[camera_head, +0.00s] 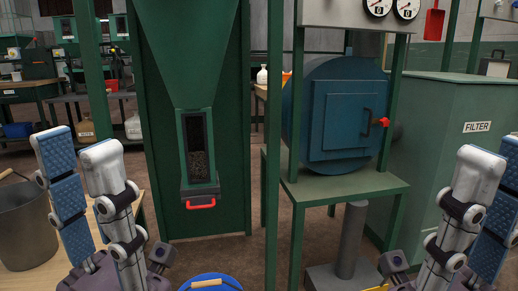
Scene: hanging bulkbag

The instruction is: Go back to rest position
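My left gripper (80,158) points up at the lower left. Its blue-padded finger and its white-backed finger stand apart, with nothing between them. My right gripper (494,165) points up at the lower right, partly cut off by the picture edge. Its white-backed finger and blue-padded finger also stand apart, and I see nothing held in it. Neither gripper appears to touch anything.
A grey bucket (24,225) stands on a wooden surface at the left. A green hopper (188,50) with a red handle (201,204) stands ahead. A blue chamber (335,115) is on a green stand. A blue bucket (211,283) shows at the bottom. A green filter cabinet (440,150) stands right.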

